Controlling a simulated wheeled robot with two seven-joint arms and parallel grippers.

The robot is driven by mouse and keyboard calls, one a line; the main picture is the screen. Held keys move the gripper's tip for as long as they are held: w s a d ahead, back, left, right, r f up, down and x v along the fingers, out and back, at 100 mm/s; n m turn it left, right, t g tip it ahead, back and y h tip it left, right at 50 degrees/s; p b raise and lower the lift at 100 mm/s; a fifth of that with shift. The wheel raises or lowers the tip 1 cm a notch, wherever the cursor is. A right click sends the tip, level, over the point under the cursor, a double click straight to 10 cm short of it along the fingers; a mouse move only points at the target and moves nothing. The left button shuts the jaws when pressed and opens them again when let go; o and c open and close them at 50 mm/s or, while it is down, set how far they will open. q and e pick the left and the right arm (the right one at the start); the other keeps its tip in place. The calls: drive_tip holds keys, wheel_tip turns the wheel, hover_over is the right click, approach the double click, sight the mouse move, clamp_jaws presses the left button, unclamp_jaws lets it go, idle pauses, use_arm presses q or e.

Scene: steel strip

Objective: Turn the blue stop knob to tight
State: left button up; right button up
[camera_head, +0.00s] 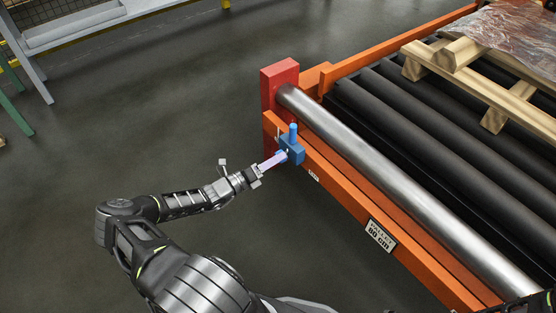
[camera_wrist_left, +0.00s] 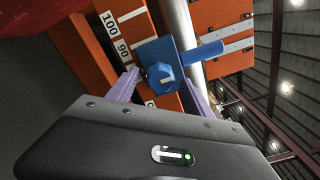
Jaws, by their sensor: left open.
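The blue stop (camera_head: 295,151) sits on the orange side rail of the roller conveyor, near its red corner post. A lighter blue peg stands up from it. The blue faceted knob (camera_wrist_left: 162,78) faces my left wrist camera, on the front of the blue stop block (camera_wrist_left: 152,50). My left gripper (camera_head: 279,157) is at the front of the stop, its pale purple fingers pointing at it. In the left wrist view the open fingers (camera_wrist_left: 161,92) stand on either side of the knob. Whether they touch it I cannot tell. My right gripper is not in view.
The orange rail (camera_head: 345,205) carries a "PALLET 80 cm" label (camera_head: 380,234). A steel roller (camera_head: 390,180) lies just behind it. The red post (camera_head: 278,85) stands close to the stop. A scale marked 100 and 90 (camera_wrist_left: 115,33) shows beside it.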

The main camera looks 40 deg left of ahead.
use_arm(q)
drive_tip(key=shift+x, duration=0.8)
clamp_jaws()
